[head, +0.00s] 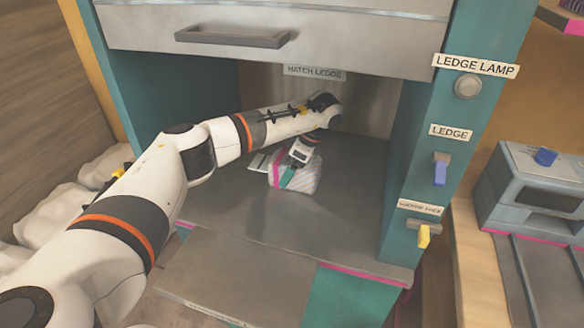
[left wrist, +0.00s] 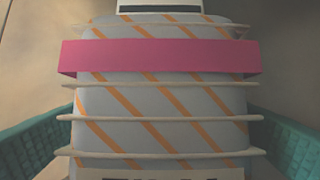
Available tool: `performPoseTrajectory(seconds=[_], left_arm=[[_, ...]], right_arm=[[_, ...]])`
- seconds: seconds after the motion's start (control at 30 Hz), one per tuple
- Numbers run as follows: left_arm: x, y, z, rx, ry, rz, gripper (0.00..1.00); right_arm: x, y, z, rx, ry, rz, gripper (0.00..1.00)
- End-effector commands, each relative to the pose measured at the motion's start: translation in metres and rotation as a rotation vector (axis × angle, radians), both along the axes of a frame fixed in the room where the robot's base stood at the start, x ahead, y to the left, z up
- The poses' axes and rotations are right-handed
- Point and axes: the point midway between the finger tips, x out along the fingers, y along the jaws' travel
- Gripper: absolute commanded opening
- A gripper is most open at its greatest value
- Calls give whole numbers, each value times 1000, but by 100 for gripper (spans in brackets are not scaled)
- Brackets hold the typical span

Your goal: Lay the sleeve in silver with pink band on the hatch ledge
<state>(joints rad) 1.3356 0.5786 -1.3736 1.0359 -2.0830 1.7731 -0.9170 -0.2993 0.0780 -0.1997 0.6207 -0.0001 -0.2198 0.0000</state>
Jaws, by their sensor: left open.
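The silver sleeve (head: 309,181) with a pink band lies on the grey hatch ledge (head: 235,208), under the HATCH LEDGE sign. In the left wrist view the sleeve (left wrist: 155,105) shows orange diagonal stripes, pale thin ridges across it and the pink band near the top. My left gripper (head: 293,174) reaches down over the sleeve. The sleeve's far side is partly hidden by my gripper. My right gripper is not in view.
A raised shutter with a handle (head: 232,37) hangs above the opening. Teal walls flank it; the right post (head: 433,130) carries a lamp button, a blue switch (head: 440,172) and a yellow switch (head: 424,236). A grey machine (head: 530,190) stands at right. The ledge's front is clear.

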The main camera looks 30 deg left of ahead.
Motion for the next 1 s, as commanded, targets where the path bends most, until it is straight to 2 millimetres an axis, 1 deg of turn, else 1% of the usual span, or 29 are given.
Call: performPoseTrajectory(seconds=[0.3, 0.4, 0.5, 0.7, 1.0], left_arm=[[7, -25, 61, -1, -6, -1, 94], [9, -33, 78, -1, -5, -2, 94], [10, -38, 92, 0, -4, -2, 94], [10, -43, 104, -1, -1, -1, 94], [10, -43, 104, -1, -1, -1, 94]], right_arm=[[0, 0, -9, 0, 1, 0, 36], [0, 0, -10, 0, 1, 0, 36], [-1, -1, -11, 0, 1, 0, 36], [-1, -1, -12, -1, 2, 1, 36], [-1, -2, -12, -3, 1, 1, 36]])
